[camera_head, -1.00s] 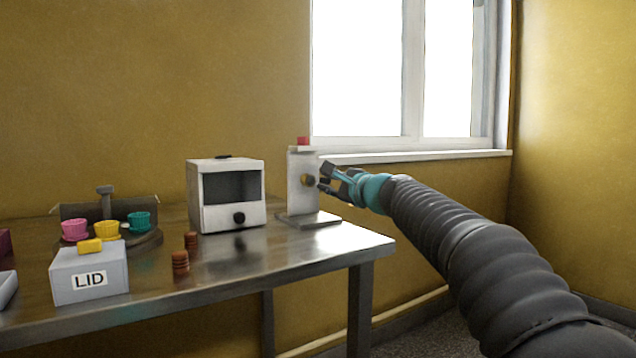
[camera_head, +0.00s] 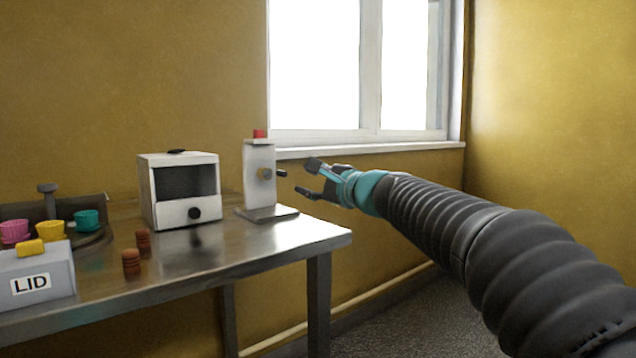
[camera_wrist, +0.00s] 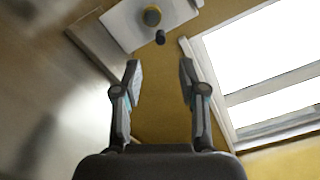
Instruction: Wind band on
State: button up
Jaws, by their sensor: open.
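The likely winding device is a pale upright stand (camera_head: 260,160) with a red block on top, on the right end of the metal table. A brass-coloured hub with a dark crank knob (camera_head: 281,173) sticks out of its right side. In the wrist view the hub (camera_wrist: 152,16) and the dark knob (camera_wrist: 160,37) show near the top, beyond the fingers. My gripper (camera_head: 311,179) is open and empty, just right of the knob and apart from it. It also shows in the wrist view (camera_wrist: 160,80). I cannot make out a band.
A white box with a dark window (camera_head: 187,210) stands left of the stand. Brown ribbed stacks (camera_head: 131,262) stand in front of it. A grey LID box (camera_head: 38,285) and coloured cups (camera_head: 87,220) are at the left. The window sill (camera_head: 370,149) runs behind my gripper; floor right of the table is clear.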

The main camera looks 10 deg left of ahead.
jog(key=shift+v, duration=1.4)
